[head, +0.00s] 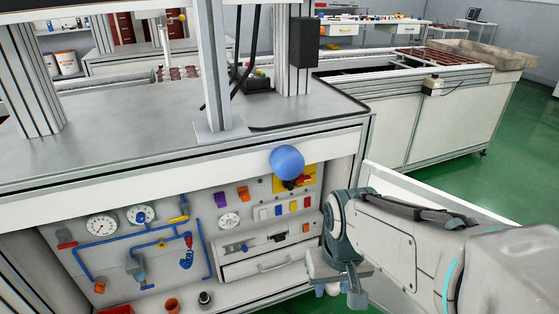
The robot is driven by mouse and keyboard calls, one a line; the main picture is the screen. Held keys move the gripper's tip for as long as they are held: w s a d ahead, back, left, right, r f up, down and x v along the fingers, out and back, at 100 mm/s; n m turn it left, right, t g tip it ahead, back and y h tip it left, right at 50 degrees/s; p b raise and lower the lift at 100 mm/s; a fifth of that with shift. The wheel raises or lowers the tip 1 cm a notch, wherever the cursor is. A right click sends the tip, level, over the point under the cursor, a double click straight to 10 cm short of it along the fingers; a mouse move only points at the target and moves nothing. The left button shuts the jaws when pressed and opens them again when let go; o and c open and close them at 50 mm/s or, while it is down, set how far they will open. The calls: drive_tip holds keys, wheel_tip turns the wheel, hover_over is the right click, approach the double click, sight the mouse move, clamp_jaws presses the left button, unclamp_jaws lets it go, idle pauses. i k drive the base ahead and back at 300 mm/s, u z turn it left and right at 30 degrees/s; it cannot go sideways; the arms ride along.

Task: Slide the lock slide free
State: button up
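The panel under the workbench has a grey drawer unit (268,257) at its lower right. My gripper (338,284) is to the right of the drawer, pointing down and apart from the small fitting in the picture. Its fingers are partly hidden by my wrist, so its opening is unclear. Small pale round shapes show by the fingers.
The panel carries gauges (102,226), blue pipes (150,238), coloured switches (280,209) and a yellow plate (294,178). A blue ball (287,161) is in front of the bench edge. A white board (430,192) is behind my arm.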

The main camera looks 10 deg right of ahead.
sight(288, 184)
drive_tip(key=u, duration=2.15)
drive_tip(key=k, duration=0.9)
drive_tip(key=z, duration=1.7)
drive_tip(key=i, duration=0.5)
drive_tip(key=u, duration=0.05)
